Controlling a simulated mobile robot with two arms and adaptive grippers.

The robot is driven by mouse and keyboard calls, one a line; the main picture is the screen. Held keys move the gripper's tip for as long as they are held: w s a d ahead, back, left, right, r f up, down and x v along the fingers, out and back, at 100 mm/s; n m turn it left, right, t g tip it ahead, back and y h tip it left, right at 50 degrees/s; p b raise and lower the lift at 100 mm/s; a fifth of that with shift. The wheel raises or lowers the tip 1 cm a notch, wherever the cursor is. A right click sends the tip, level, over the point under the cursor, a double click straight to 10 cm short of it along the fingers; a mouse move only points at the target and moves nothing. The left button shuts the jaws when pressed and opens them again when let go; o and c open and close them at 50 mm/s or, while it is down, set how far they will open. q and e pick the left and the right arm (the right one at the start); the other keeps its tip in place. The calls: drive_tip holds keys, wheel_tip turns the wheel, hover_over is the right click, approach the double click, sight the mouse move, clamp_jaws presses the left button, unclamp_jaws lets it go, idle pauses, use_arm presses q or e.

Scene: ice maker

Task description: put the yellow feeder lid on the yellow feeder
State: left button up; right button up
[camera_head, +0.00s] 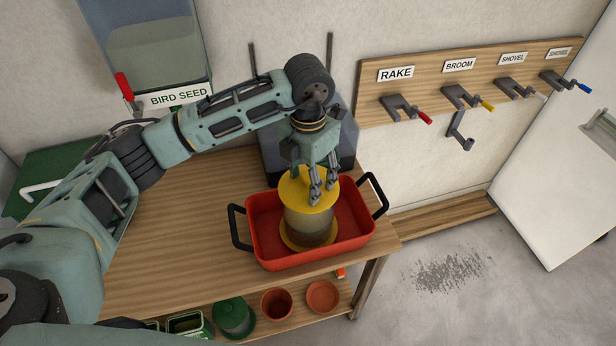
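The yellow feeder (309,226) stands upright in a red tray on the wooden table. It has a clear, brownish body and a yellow base rim. The yellow feeder lid (291,192) is a yellow disc at the top of the feeder body. From this angle I cannot tell if it is fully seated. My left gripper (324,193) points down right over the lid, its fingers overlapping the lid's right side in the picture. The fingers hide part of the lid, and whether they grip it is unclear. My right gripper is not in view.
The red tray (268,255) has black handles at both ends. A bird seed dispenser (155,50) is on the wall at the left. A tool rack (480,75) with clamps hangs at the right. Pots (277,303) sit on the lower shelf. The table's left part is clear.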

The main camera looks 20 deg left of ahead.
use_arm(q)
drive_tip(key=shift+f+b, duration=0.7)
idle(0.4)
drive_tip(key=o, duration=1.2)
drive_tip(key=shift+r, duration=0.25)
wheel_tip(320, 180, up, 12)
drive_tip(key=shift+f, duration=0.2)
